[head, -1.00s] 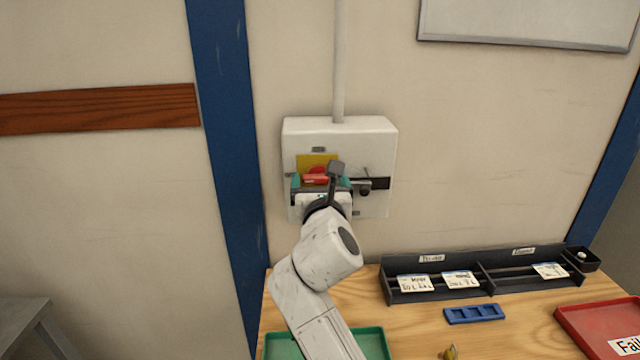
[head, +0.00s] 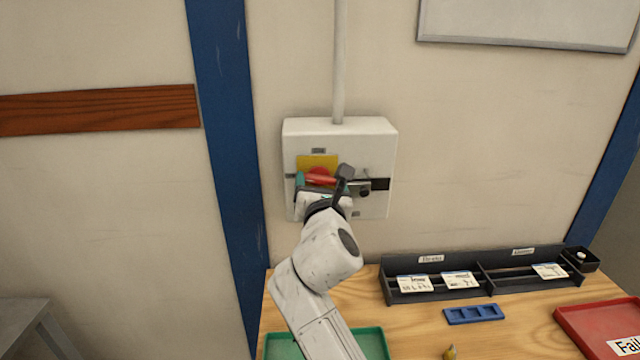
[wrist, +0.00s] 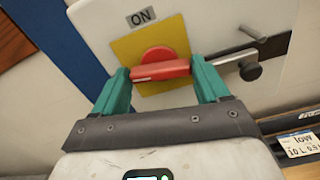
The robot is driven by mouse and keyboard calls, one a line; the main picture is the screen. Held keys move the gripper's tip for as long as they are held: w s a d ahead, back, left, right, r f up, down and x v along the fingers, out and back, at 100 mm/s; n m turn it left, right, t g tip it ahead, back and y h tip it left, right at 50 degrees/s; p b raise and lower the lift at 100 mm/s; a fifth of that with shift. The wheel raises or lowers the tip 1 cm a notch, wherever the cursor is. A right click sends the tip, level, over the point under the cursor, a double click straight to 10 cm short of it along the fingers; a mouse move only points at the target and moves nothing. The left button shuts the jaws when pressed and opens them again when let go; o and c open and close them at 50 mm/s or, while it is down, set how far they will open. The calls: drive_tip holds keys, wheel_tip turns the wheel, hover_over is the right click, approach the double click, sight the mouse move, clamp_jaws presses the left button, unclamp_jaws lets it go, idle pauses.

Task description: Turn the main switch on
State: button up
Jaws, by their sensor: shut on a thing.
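The main switch (head: 319,173) is a red rotary knob with a bar handle on a yellow plate (head: 308,160), on the front of a white wall box (head: 365,130). The wrist view shows the red bar handle (wrist: 160,71) lying roughly crosswise between my two teal fingers, below a grey "ON" label (wrist: 141,16). My gripper (head: 322,181) is shut on the ends of this handle, and it also shows in the wrist view (wrist: 160,77). The arm hides the lower part of the box in the head view.
A grey conduit (head: 339,60) runs up from the box. Below are a wooden bench, a green tray (head: 375,342), a black rack (head: 435,293), a blue holder (head: 474,314) and a red tray (head: 600,325).

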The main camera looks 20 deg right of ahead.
drive_tip(key=m, duration=0.8)
drive_tip(key=shift+f+b, duration=0.15)
drive_tip(key=shift+b, duration=0.25)
drive_tip(key=m+b, duration=0.1)
drive_tip(key=m, duration=0.3)
drive_tip(key=shift+m+b, duration=0.85)
drive_tip(key=shift+m, duration=0.95)
drive_tip(key=o, duration=1.1)
drive_tip(key=shift+c, duration=0.2)
drive_tip(key=b+v, duration=0.1)
drive_tip(key=v, duration=1)
drive_tip(key=shift+b, duration=0.3)
drive_tip(key=shift+w, duration=0.1)
